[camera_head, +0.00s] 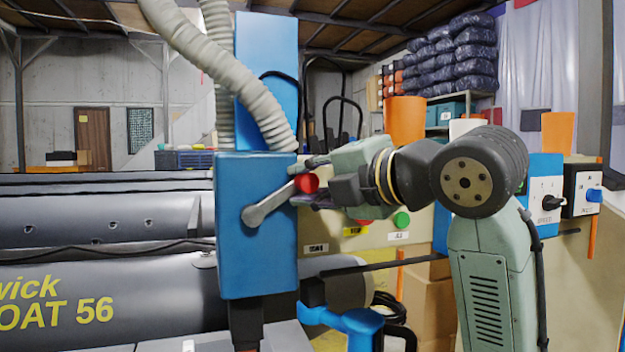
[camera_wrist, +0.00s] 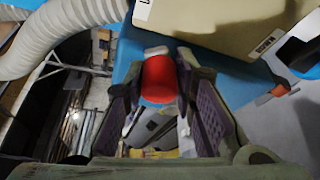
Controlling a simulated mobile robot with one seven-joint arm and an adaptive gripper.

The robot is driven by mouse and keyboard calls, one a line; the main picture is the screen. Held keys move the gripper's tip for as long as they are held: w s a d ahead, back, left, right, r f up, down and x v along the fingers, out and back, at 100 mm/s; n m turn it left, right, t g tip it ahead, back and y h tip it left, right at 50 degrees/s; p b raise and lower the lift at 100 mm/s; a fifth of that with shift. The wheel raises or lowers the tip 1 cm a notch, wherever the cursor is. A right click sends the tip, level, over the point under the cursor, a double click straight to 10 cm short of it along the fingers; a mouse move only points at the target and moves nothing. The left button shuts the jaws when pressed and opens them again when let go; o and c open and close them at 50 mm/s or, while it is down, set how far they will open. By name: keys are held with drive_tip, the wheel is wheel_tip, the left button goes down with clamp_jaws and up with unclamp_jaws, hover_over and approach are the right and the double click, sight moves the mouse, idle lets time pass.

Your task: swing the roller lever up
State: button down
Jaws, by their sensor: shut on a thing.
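The roller lever (camera_head: 266,207) is a grey arm on the front of a blue machine housing (camera_head: 256,258). It slants up to the right from its round hub and ends in a red knob (camera_head: 307,183). My gripper (camera_head: 308,182) reaches in from the right and is shut on the red knob. In the wrist view the red knob (camera_wrist: 159,80) sits between the two fingers of my gripper (camera_wrist: 160,88), with the blue housing behind it. The fingers hide part of the knob and the lever's end.
A beige control panel with a green button (camera_head: 401,219) stands behind my arm. Grey ribbed hoses (camera_head: 222,70) hang above the housing. A dark inflatable boat (camera_head: 100,300) lies at the left. An orange cylinder (camera_head: 405,122) stands behind my gripper.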

drive_tip(key=shift+a+r+n, duration=0.1)
drive_tip(key=shift+r+n, duration=0.2)
drive_tip(key=shift+r, duration=0.05)
idle(0.3)
drive_tip(key=c, duration=1.3)
unclamp_jaws()
drive_tip(key=shift+a, duration=0.1)
drive_tip(key=shift+c, duration=0.2)
drive_tip(key=shift+f, duration=0.1)
drive_tip(key=v, duration=1.2)
